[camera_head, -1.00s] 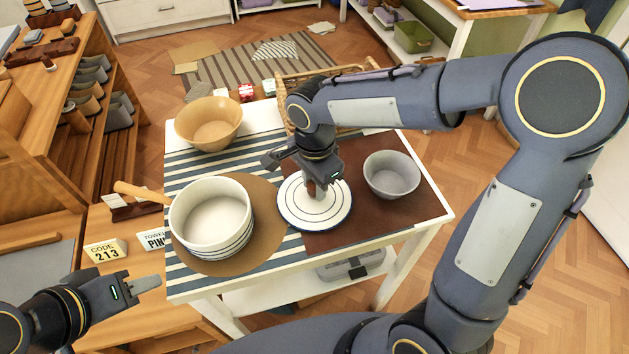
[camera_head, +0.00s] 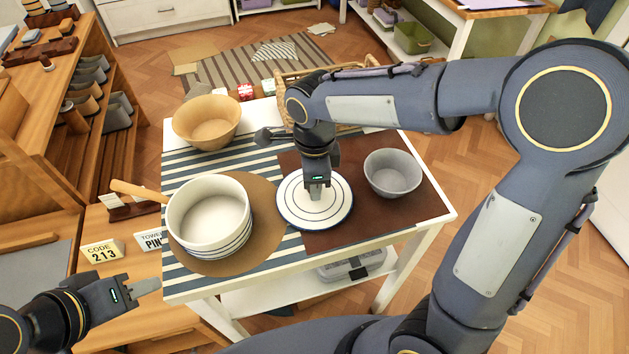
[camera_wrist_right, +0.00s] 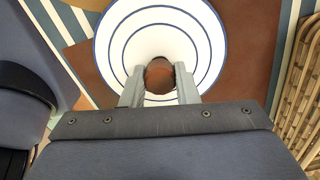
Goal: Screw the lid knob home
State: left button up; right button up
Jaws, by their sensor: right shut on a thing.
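The white lid (camera_head: 325,212) with dark blue rings lies on the table, partly over the brown mat. Its round brown knob (camera_wrist_right: 159,75) shows in the right wrist view between the fingers of my right gripper (camera_wrist_right: 160,84). My right gripper also shows in the head view (camera_head: 315,196), pointing down over the lid's middle and shut on the knob, which it hides there. The white pot (camera_head: 210,217) with blue rings and a wooden handle stands left of the lid on a round brown mat. My left gripper (camera_head: 150,286) is at the lower left, away from the table; its finger gap is not clear.
A tan bowl (camera_head: 207,122) stands at the back left of the table and a grey bowl (camera_head: 392,173) right of the lid.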

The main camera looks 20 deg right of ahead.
jog(key=shift+m, duration=1.8)
jog(key=m, duration=0.3)
jog(key=shift+m, duration=0.3)
jog(key=shift+a+r+m+p, duration=0.15)
jog(key=shift+m+p, duration=0.4)
jog(key=shift+m, duration=0.35)
jog(key=shift+m+p, duration=0.6)
jog(key=shift+p, duration=0.2)
